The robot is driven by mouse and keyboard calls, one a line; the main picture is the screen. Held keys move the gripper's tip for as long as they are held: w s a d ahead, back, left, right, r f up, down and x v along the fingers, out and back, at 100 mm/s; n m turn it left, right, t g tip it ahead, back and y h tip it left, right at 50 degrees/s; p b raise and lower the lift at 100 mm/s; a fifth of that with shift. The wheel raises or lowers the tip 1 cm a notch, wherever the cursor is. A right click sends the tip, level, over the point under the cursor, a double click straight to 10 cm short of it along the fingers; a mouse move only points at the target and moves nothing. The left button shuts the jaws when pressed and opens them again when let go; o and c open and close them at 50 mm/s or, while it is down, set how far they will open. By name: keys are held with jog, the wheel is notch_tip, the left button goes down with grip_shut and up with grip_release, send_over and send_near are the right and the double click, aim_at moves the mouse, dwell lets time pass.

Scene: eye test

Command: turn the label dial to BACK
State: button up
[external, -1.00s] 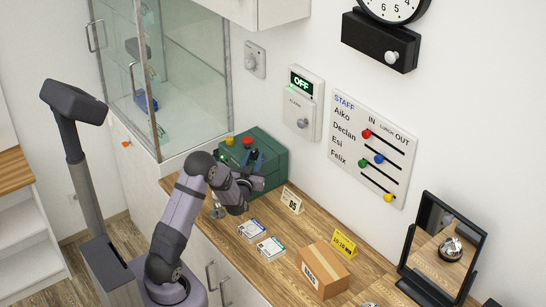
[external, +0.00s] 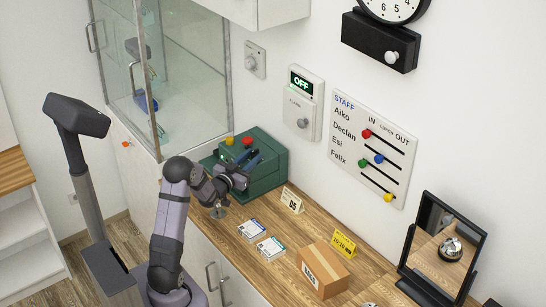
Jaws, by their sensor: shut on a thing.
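The green box (external: 268,183) stands at the back left of the wooden counter, against the wall, with a yellow button (external: 229,140) and a red button (external: 247,141) on top. My gripper (external: 253,158) is at the top of this box, just in front of the red button. Its dark blue fingers are shut on a small part there, which seems to be the label dial. The fingers and wrist hide the dial, so its pointer and the word BACK cannot be read.
A small silver object (external: 218,211) stands below my wrist. A glass cabinet (external: 180,75) rises behind at left.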

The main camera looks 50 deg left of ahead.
jog(key=shift+a+r+m+h, duration=0.1)
jog(key=shift+r+m+h, duration=0.15)
jog(key=shift+h, duration=0.25)
jog(key=o, duration=1)
jog(key=shift+o, duration=0.2)
jog(key=shift+f, duration=0.15)
jog(key=shift+s, duration=0.1)
jog(key=b+v, duration=0.1)
jog(key=v, duration=0.6)
